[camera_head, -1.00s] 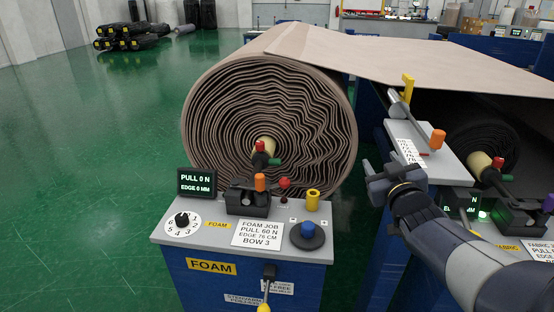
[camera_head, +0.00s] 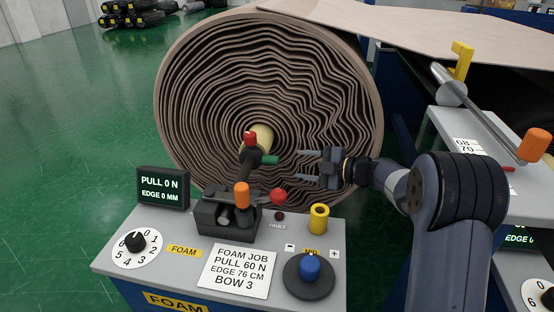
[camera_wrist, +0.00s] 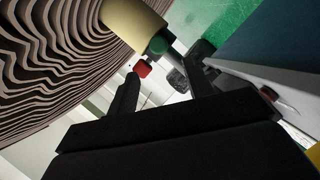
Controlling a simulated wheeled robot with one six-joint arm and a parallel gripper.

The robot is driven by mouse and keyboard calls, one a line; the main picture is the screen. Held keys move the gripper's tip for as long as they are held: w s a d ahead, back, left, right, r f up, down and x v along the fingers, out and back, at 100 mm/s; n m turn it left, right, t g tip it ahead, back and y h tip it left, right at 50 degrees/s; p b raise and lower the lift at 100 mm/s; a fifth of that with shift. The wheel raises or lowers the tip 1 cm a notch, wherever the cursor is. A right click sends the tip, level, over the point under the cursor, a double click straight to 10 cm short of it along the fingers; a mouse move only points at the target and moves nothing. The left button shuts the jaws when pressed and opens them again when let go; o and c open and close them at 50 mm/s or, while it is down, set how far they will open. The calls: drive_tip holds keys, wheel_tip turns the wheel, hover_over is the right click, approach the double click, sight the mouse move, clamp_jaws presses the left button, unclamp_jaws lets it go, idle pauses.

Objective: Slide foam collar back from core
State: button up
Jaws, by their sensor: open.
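The foam roll (camera_head: 215,110) is a big brown spiral with a pale yellow core (camera_head: 264,136) at its centre. A dark collar (camera_head: 249,155) with a red knob and a green-tipped handle (camera_head: 270,160) sits at the core's near end. My gripper (camera_head: 302,167) is open and empty just right of the green tip, its fingers pointing left towards it. In the wrist view, the core (camera_wrist: 132,25), green tip (camera_wrist: 158,45) and red knob (camera_wrist: 142,68) show beyond the fingers. I see no contact, and much of the collar is hidden there.
Below stands the foam console with a display (camera_head: 163,187), a dial (camera_head: 135,242), an orange-topped lever (camera_head: 242,195), a red ball knob (camera_head: 278,196), a yellow cup (camera_head: 319,218) and a blue knob (camera_head: 310,266). Another grey station (camera_head: 470,150) stands to the right.

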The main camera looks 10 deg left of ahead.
sight(278, 161)
drive_tip(key=x, duration=0.9)
drive_tip(key=shift+a, duration=0.3)
clamp_jaws()
